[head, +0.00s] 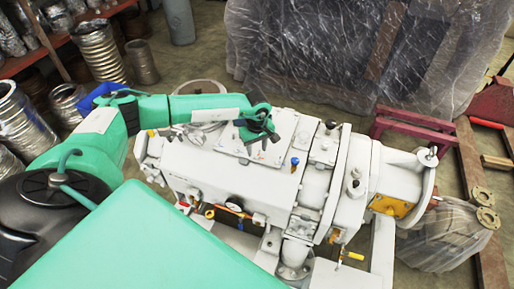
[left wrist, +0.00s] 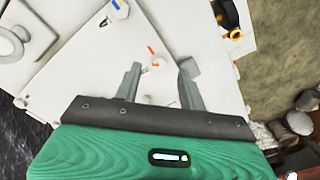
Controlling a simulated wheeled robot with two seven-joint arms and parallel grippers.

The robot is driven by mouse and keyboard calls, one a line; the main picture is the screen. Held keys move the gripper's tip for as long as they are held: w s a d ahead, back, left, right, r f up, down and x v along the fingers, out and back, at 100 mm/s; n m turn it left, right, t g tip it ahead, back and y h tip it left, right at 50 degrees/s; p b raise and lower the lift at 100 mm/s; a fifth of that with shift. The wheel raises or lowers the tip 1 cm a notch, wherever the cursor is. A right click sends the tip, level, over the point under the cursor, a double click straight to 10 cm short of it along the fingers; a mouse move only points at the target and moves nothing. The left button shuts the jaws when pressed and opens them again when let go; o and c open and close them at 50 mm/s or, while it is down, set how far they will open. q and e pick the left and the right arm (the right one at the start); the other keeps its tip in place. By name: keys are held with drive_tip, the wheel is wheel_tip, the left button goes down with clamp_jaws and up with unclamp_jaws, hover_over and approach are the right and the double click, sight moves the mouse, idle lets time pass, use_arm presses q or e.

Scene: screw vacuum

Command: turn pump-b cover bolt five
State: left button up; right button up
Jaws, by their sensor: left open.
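The white pump (head: 230,172) stands in the middle of the head view. A flat cover plate (head: 287,125) lies on its top, and the plate also fills much of the left wrist view (left wrist: 85,75). My left gripper (head: 262,138) is over this plate, pointing down. In the left wrist view its two grey fingers (left wrist: 159,72) are apart, with nothing held. A small bolt with an orange mark (left wrist: 157,62) shows between and just beyond the fingertips. Another bolt with a blue mark (left wrist: 116,5) is at the top edge. No bolt number is readable. My right gripper is not in view.
A dark red stand (head: 415,127) is at the right.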

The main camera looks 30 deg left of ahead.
sight(257, 156)
use_arm(q)
drive_tip(key=shift+f, duration=1.15)
clamp_jaws()
